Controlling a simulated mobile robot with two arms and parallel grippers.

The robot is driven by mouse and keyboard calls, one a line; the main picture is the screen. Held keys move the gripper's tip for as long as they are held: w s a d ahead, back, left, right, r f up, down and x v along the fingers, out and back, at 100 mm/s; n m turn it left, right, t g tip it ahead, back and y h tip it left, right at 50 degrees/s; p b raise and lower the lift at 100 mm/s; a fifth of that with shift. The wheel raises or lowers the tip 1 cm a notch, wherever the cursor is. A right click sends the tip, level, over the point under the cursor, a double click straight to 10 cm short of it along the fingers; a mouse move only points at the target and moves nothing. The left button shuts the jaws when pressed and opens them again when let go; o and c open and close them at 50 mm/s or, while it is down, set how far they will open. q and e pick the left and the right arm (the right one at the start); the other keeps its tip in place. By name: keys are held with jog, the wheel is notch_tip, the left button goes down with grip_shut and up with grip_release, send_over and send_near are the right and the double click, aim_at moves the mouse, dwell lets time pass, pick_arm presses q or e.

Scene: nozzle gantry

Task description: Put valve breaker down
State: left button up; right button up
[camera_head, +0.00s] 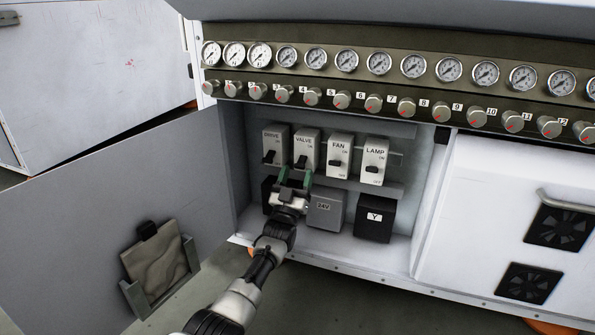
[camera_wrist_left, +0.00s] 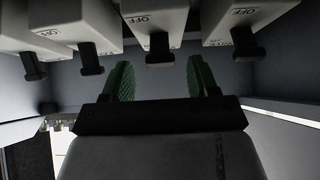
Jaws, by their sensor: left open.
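The valve breaker (camera_head: 306,147) is a light block labelled VALVE, second from the left in the row. Its black lever (camera_head: 300,162) shows on the lower part of its face, but I cannot tell its exact tilt. My left gripper (camera_head: 294,179) has green finger pads and is open, just below and in front of this breaker. In the left wrist view the two green fingers (camera_wrist_left: 158,80) stand apart with nothing gripped. A black breaker lever (camera_wrist_left: 159,48) shows beyond the gap between them; touching cannot be seen. My right gripper is out of view.
The drive (camera_head: 274,140), fan (camera_head: 340,148) and lamp (camera_head: 375,155) breakers stand close beside it. Below are a grey 24V box (camera_head: 326,213) and a black Y box (camera_head: 375,220). An open door (camera_head: 90,205) with a pocket is at left. Knobs and gauges line the panel above.

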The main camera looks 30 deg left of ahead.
pick_arm(q)
jog(key=p+v, duration=0.4)
jog(key=v, duration=0.5)
jog(key=shift+s+f, duration=0.2)
jog(key=shift+s, duration=0.1)
jog(key=shift+d, duration=0.1)
